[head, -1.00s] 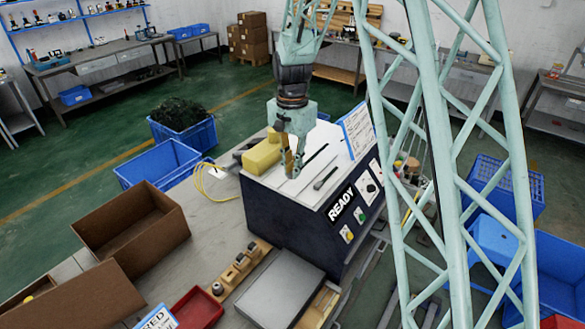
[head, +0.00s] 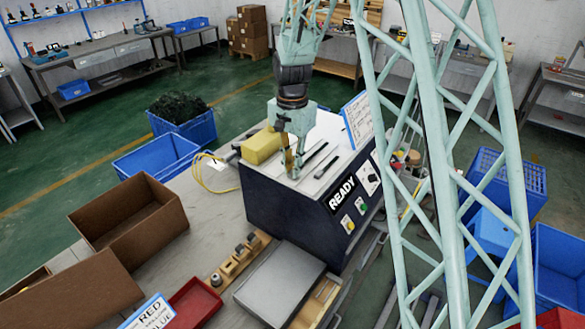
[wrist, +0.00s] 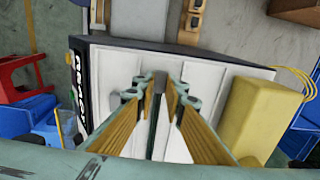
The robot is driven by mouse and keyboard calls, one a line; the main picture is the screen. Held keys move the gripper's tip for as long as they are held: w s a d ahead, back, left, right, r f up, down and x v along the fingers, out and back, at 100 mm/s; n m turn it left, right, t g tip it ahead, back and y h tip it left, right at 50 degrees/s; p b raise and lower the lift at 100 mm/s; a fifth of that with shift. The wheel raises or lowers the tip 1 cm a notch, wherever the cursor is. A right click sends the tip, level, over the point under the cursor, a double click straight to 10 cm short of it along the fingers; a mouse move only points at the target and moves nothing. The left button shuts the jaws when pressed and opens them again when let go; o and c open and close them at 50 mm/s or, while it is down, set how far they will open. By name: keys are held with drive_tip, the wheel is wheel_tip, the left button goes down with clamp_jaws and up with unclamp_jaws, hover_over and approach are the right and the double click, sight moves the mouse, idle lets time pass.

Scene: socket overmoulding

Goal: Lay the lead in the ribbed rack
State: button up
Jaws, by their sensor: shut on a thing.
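My gripper (head: 293,172) points down at the white top of the machine marked READY (head: 342,193). It is shut on a slim dark piece with a grey end, which I take for the lead (wrist: 159,84), seen between the pads in the wrist view. The head view hardly shows the held piece. I cannot tell whether it touches the machine top. A pale wooden piece with ridges (head: 316,302), possibly the ribbed rack, lies partly hidden beside a grey plate (head: 275,285) in front of the machine.
A yellow block (head: 262,146) stands close to the gripper, also in the wrist view (wrist: 252,115). Dark slim pieces (head: 325,168) lie on the machine top. A wooden block with dark knobs (head: 235,262), a red tray (head: 196,303) and a cardboard box (head: 130,225) stand on the table.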

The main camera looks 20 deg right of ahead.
drive_tip(key=o, duration=0.9)
drive_tip(key=shift+r, duration=6)
